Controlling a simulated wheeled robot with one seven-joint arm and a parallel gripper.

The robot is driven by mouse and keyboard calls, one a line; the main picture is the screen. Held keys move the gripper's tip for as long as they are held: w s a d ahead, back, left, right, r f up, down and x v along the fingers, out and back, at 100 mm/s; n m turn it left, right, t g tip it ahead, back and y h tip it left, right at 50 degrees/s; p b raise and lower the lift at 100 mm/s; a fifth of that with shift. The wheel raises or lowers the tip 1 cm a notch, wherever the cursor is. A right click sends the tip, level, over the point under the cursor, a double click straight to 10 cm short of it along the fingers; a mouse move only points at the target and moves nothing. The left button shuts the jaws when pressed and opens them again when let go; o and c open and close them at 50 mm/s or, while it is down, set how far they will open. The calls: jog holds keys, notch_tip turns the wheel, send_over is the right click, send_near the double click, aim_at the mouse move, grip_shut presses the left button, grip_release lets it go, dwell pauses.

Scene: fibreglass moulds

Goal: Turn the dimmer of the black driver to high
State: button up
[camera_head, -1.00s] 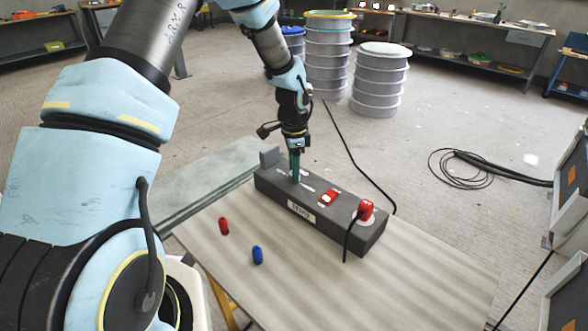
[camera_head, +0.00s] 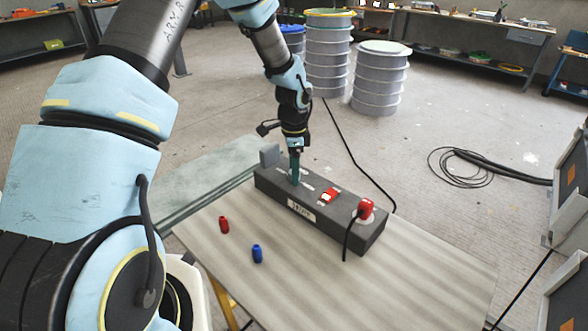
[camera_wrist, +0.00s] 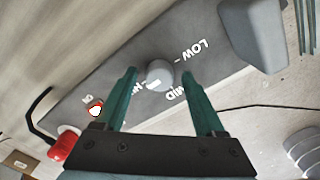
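The black driver (camera_head: 325,214) is a long dark box lying on the wooden table. The dimmer is a small round grey knob (camera_wrist: 160,72) on its top, near the far-left end in the head view. White LOW, MID and partly hidden HI labels surround it in the wrist view. A white mark shows on the knob's lower-left side, roughly between MID and HI. My gripper (camera_wrist: 158,76) is open, its teal fingers on either side of the knob with visible gaps. In the head view, my gripper (camera_head: 295,181) points down at the driver's top and hides the knob.
A red switch (camera_head: 330,195) and a red plug (camera_head: 365,209) with a black cable are farther right on the driver. A grey block (camera_head: 270,156) stands by its far-left end. Red (camera_head: 223,224) and blue (camera_head: 257,253) small parts lie on the table (camera_head: 420,275).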

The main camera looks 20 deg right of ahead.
notch_tip(320, 180, up, 11)
jog(key=b, duration=0.1)
jog(key=shift+b, duration=0.4)
jog(key=shift+f, duration=0.1)
dwell(0.4)
jog(key=s+a+r+n, duration=0.1)
jog(key=s+a+n, duration=0.2)
jog(key=a+n, duration=0.3)
jog(key=s+a+r+n+t, duration=0.1)
jog(key=s+a+n, duration=0.2)
jog(key=a+n, duration=0.4)
jog(key=s+a+r+n, duration=0.2)
jog(key=s+a+n, duration=0.2)
jog(key=a, duration=1.3)
jog(key=n, duration=0.2)
jog(key=shift+a+n+t, duration=0.3)
jog(key=shift+a, duration=0.05)
jog(key=shift+r, duration=0.1)
